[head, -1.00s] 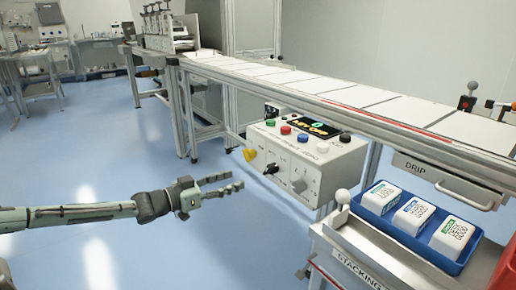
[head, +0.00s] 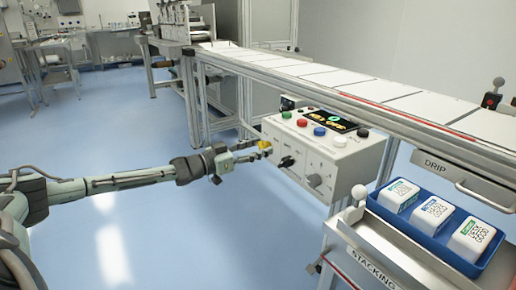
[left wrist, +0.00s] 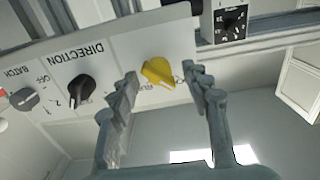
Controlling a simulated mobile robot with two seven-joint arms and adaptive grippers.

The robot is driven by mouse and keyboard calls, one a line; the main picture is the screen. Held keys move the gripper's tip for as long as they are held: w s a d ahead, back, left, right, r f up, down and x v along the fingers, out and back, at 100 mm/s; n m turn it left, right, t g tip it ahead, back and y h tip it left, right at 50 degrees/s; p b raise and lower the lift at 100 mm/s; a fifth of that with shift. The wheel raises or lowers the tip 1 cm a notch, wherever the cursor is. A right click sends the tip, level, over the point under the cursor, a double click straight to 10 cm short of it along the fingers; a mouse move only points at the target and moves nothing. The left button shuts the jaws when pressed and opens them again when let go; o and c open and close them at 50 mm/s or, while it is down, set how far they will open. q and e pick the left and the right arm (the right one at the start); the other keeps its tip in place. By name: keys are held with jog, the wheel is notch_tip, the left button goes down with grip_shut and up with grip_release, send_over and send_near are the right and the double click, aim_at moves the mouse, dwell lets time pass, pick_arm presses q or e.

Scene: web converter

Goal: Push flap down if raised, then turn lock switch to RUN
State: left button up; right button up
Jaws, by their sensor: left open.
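The yellow lock switch (left wrist: 158,72) sits on the front face of the white control box (head: 340,170), at its left end. In the left wrist view its pointed end aims down and to the right, and a partly covered label beginning "RU" is below it. It also shows in the head view (head: 264,145). My left gripper (head: 258,152) is open, its fingertips close to the switch. In the left wrist view the fingers (left wrist: 161,78) stand on either side of it; I cannot tell if they touch. I make out no raised flap. My right gripper is out of view.
A black DIRECTION knob (left wrist: 80,91) and a grey BATCH knob (left wrist: 24,99) are beside the switch. Coloured buttons and a display (head: 328,119) top the box. A conveyor (head: 350,85) runs behind; a blue tray (head: 420,238) of white packs stands right. Floor on the left is clear.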

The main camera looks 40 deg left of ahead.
pick_arm(q)
jog(key=shift+c, duration=0.5)
grip_shut()
